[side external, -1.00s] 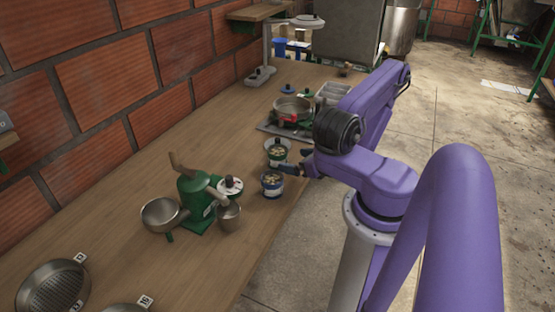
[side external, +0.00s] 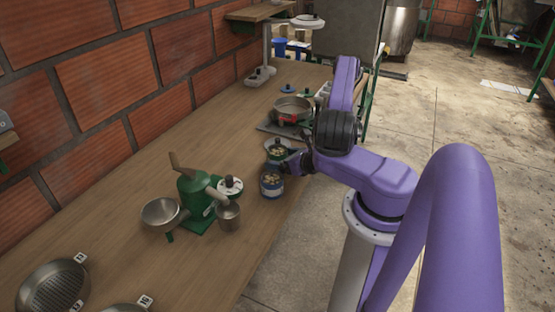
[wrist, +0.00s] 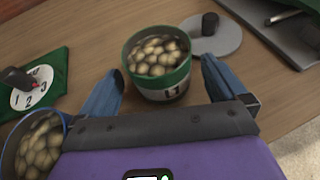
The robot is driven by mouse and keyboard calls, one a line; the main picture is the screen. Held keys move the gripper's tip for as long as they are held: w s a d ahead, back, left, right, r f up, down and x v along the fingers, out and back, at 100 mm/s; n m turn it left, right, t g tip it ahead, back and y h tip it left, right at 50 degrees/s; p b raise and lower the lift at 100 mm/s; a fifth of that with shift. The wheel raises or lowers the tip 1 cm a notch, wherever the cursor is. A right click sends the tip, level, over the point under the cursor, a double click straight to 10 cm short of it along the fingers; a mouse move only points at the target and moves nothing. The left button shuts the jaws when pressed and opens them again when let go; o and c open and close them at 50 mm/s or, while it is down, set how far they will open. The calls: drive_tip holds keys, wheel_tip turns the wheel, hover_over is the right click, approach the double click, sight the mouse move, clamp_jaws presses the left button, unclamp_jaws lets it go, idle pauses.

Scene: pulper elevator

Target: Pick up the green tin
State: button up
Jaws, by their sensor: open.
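The green tin (wrist: 160,84) stands upright on the bench, with a green rim, a white label marked L1 and round pale pieces inside. It also shows in the side external view (side external: 278,147), partly behind my gripper and the blue tin. My gripper (wrist: 162,68) is open, with one blue finger on each side of the tin's near part. No contact shows, and its height relative to the tin is hard to tell.
A similar blue tin (side external: 271,187) stands close by, at the lower left in the wrist view (wrist: 38,148). A green grinder (side external: 195,200) is nearer the side camera. A grey disc with a black knob (wrist: 222,40) lies behind the green tin. A pan (side external: 293,108) stands farther back.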

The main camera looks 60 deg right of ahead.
sight(277, 158)
drive_tip(key=shift+x, duration=1.55)
drive_tip(key=c, duration=1.1)
drive_tip(key=shift+c, duration=0.2)
drive_tip(key=shift+r, duration=0.15)
